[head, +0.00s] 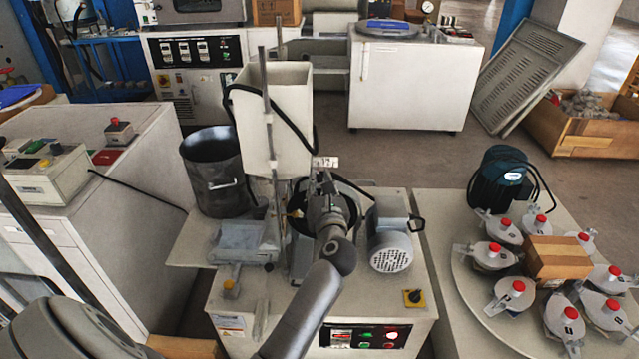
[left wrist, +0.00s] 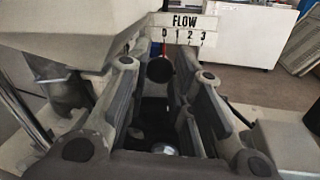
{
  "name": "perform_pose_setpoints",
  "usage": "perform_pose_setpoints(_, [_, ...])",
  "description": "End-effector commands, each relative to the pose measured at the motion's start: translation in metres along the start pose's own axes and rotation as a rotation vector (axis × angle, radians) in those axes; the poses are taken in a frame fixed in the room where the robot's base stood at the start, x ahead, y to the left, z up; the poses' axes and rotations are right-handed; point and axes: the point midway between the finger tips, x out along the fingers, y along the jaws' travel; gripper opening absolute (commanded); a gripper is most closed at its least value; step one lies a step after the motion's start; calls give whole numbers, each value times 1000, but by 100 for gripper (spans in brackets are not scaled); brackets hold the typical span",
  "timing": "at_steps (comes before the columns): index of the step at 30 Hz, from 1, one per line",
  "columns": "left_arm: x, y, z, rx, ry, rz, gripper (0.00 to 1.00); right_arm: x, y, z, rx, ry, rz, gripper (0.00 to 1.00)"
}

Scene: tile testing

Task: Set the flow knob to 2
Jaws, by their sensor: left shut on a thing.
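The flow scale (left wrist: 180,27) is a white plate marked FLOW with 0, 1, 2 and 3, at the top of the left wrist view. It also shows small in the head view (head: 325,162). A dark round knob (left wrist: 159,69) sits below the scale, between the fingers of my left gripper (left wrist: 157,75). The gripper is shut on it. In the head view my left gripper (head: 322,188) is over the machine and hides the knob. My right gripper is out of view.
A tall white hopper (head: 280,110) stands just left of my left gripper. A dark metal bucket (head: 215,165) is further left. A grey motor (head: 390,235) is close on the right. A round table (head: 475,285) with red-topped clamps stands at the right.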

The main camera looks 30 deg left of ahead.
Motion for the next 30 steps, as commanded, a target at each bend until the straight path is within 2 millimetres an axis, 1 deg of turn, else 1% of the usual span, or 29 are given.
perform_pose_setpoints(3, [0, -2, 0, -1, 2, 0, 0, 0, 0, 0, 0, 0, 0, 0])
perform_pose_setpoints(6, [-2, -11, 0, -2, 3, 0, 0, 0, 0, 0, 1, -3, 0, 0])
perform_pose_setpoints(10, [-4, -22, 3, -2, 3, 0, 0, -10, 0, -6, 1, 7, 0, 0])
perform_pose_setpoints(13, [-5, -24, 4, 0, 2, 0, 0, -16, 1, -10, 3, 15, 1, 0])
perform_pose_setpoints(18, [-5, -24, 4, 1, 2, -1, 0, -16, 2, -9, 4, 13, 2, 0])
perform_pose_setpoints(19, [-5, -24, 4, 1, 2, -1, 25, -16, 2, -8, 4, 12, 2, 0])
perform_pose_setpoints(20, [-5, -24, 4, 1, 2, 0, 29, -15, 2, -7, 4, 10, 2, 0])
perform_pose_setpoints(21, [-5, -23, 4, 1, 2, 0, 31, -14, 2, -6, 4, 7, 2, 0])
perform_pose_setpoints(30, [-5, -23, 5, 0, 1, 0, 31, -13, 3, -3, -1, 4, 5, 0])
